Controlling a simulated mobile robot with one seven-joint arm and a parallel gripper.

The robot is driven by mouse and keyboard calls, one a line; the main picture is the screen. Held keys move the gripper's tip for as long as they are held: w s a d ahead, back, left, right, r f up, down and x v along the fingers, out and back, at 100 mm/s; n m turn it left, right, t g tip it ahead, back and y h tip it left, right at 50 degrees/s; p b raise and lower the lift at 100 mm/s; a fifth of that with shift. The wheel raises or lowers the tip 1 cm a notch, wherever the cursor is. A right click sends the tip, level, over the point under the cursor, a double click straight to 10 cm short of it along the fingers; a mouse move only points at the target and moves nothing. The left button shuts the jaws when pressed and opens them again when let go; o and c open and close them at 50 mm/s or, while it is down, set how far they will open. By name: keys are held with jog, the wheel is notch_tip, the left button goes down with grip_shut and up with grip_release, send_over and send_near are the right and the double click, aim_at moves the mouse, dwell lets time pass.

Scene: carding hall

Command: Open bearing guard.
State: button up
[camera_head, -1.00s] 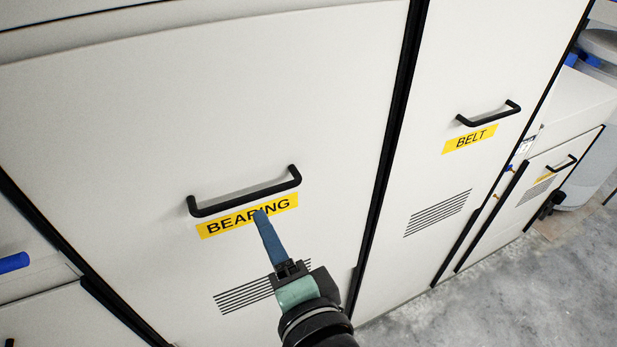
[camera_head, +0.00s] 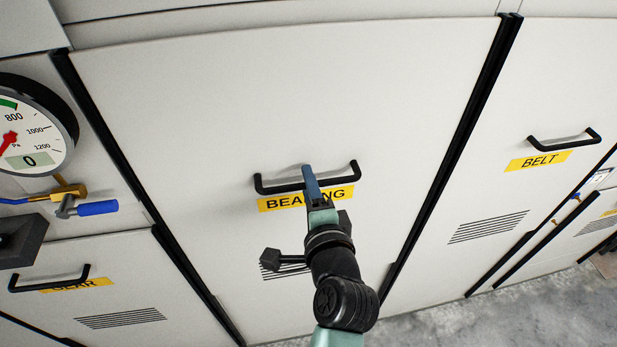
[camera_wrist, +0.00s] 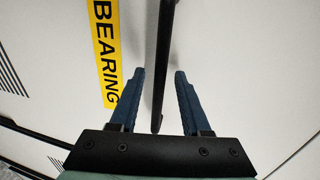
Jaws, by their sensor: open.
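The bearing guard (camera_head: 180,110) is a large cream panel, closed in its dark frame. Its black bar handle (camera_head: 278,188) sits above a yellow "BEARING" label (camera_head: 275,203), partly covered by my arm. My gripper (camera_head: 308,170) is at the middle of the handle in the head view. In the wrist view my gripper (camera_wrist: 159,72) is open, with its two blue fingers on either side of the handle bar (camera_wrist: 161,90). Gaps show between the bar and both fingers. How deep the bar lies between them is hard to tell.
A "BELT" panel with its own handle (camera_head: 565,141) is at the right. At the left are a round pressure gauge (camera_head: 30,130), a brass valve with a blue lever (camera_head: 97,208) and a lower panel with a handle (camera_head: 50,280). Bare concrete floor (camera_head: 430,322) shows at lower right.

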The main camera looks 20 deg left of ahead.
jog(key=shift+w+a+f, duration=0.1)
jog(key=shift+w+a, duration=0.2)
jog(key=shift+w, duration=0.1)
grip_shut()
dwell(1.3)
